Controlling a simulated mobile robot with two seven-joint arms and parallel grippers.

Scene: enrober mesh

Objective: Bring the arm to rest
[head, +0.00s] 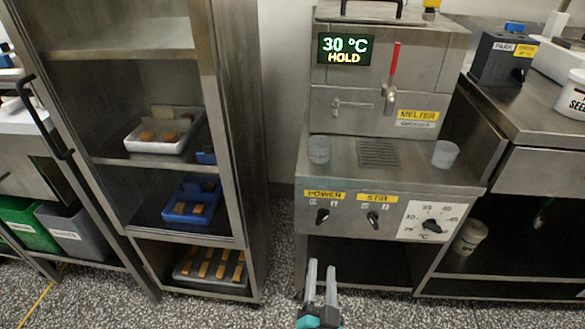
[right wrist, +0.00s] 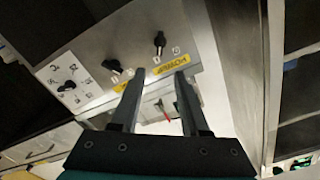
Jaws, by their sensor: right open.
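My right gripper (head: 320,285) shows at the bottom middle of the head view, in front of the melter (head: 375,150). Its two grey fingers point up and stand apart with nothing between them. In the right wrist view the same gripper (right wrist: 160,75) is open and empty, with the melter's control panel (right wrist: 125,60) beyond its fingertips. The panel's power knob (right wrist: 159,42) and stir knob (right wrist: 114,67) lie beyond the fingers. Whether the fingers touch the panel cannot be told, though they look apart from it. My left gripper is not in view.
The melter's display (head: 344,49) reads 30 °C HOLD; a red-handled tap (head: 392,75) sits below it. Grey cups (head: 319,150) (head: 445,154) stand on its ledge. An open rack (head: 228,150) with trays (head: 165,130) stands left. Speckled floor (head: 275,290) lies between.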

